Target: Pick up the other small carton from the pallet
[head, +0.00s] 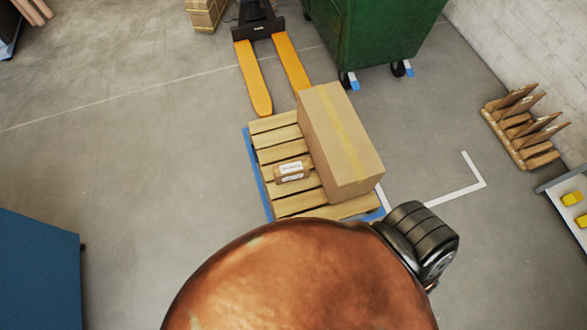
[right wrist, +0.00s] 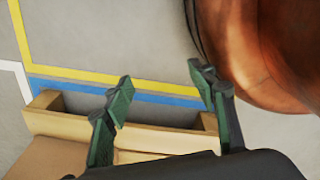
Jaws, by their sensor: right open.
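The small carton (head: 292,170), brown with a white label, lies on the slats of the wooden pallet (head: 272,126), left of the large taped carton (head: 345,140). In the right wrist view my right gripper (right wrist: 161,75) is open, its two green fingers apart with nothing between them. The pallet's wooden edge (right wrist: 165,139) shows beneath and behind the fingers. The small carton cannot be made out in that view. The right gripper's fingers do not show in the head view, and my left gripper is in neither view.
The large carton fills the pallet's right side. The pallet jack's yellow forks (head: 252,80) point at the pallet's far end. A green wheeled bin (head: 375,35) stands behind right. A blue box-like unit (head: 38,270) is at lower left. Floor left of the pallet is clear.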

